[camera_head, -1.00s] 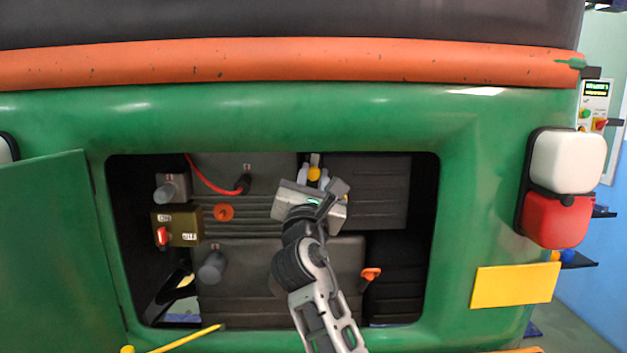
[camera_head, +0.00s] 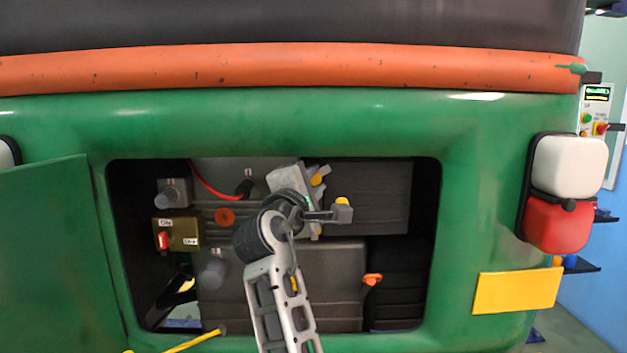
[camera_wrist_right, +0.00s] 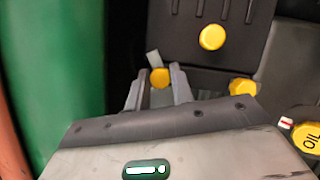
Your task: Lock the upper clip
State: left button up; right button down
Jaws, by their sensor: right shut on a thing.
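The clip (camera_head: 318,180) has a yellow knob and shows at the top of the open compartment. My right gripper (camera_head: 316,176) is at this clip. In the right wrist view the two fingers (camera_wrist_right: 159,88) stand on either side of the yellow knob (camera_wrist_right: 160,77) with a grey lever end beyond it. The gripper is shut on it, though the contact is partly hidden by the gripper body. Another yellow knob (camera_head: 342,201) lies lower right and also shows in the right wrist view (camera_wrist_right: 212,37). My left gripper is not seen.
Dark grey boxes (camera_head: 370,195) fill the compartment, with a red cable (camera_head: 215,188) and a switch box (camera_head: 185,230) at left. Orange pieces (camera_head: 225,216) (camera_head: 373,279) sit on the boxes. The green compartment door (camera_head: 45,250) stands open at left. A yellow OIL cap (camera_wrist_right: 311,141) shows.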

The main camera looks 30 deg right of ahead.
jog(key=m+g, duration=0.1)
jog(key=m, duration=0.2)
jog(key=shift+m+y+p, duration=0.3)
jog(key=shift+y, duration=0.1)
jog(key=shift+m+y, duration=0.3)
jog(key=shift+m, duration=0.7)
jog(key=c, duration=1.2)
grip_release()
jog(key=shift+g, duration=0.3)
jog(key=shift+a, duration=0.1)
